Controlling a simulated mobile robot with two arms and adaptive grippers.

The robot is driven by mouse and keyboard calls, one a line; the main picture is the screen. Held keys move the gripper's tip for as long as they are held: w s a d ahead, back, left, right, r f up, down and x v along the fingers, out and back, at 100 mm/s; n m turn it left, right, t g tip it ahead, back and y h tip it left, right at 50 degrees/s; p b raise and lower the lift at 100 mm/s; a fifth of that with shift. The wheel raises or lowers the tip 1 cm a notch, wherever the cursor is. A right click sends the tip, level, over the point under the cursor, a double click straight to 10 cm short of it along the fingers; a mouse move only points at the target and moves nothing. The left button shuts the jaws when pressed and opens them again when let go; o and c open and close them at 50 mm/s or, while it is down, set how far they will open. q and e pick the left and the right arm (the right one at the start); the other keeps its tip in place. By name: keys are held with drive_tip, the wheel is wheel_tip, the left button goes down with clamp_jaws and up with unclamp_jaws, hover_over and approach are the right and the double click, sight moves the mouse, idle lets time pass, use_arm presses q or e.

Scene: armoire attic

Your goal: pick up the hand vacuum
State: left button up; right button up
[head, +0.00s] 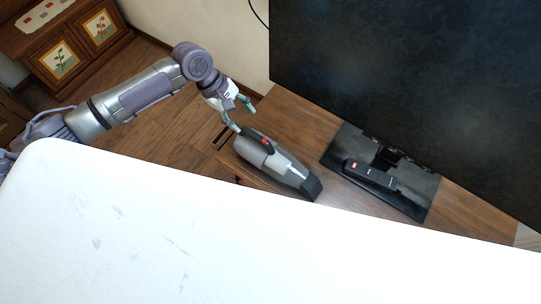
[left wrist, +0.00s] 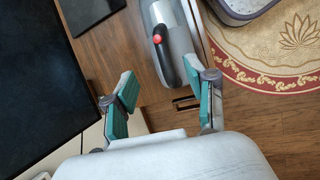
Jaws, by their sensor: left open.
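The grey hand vacuum (head: 274,162) lies on the wooden TV stand (head: 292,116) in the head view, near the stand's front edge. It has a black handle part and a red button. My left gripper (head: 240,117) is open and empty, just beyond the vacuum's handle end. In the left wrist view the vacuum (left wrist: 172,45) shows at the top centre, ahead of the open fingertips (left wrist: 161,86), which are apart from it. My right gripper is not in view.
A large TV (head: 410,80) stands on the TV stand, with a black remote (head: 369,175) on its base. A wooden cabinet (head: 75,45) is at the far left. A round patterned rug (left wrist: 270,60) lies on the wooden floor.

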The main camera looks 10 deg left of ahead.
sight(261, 139)
use_arm(q)
drive_tip(key=x, duration=0.8)
drive_tip(key=shift+w+f, duration=0.1)
drive_tip(key=shift+p+x, duration=0.35)
drive_tip(key=shift+x, duration=2.3)
drive_tip(key=shift+a, duration=0.1)
clamp_jaws()
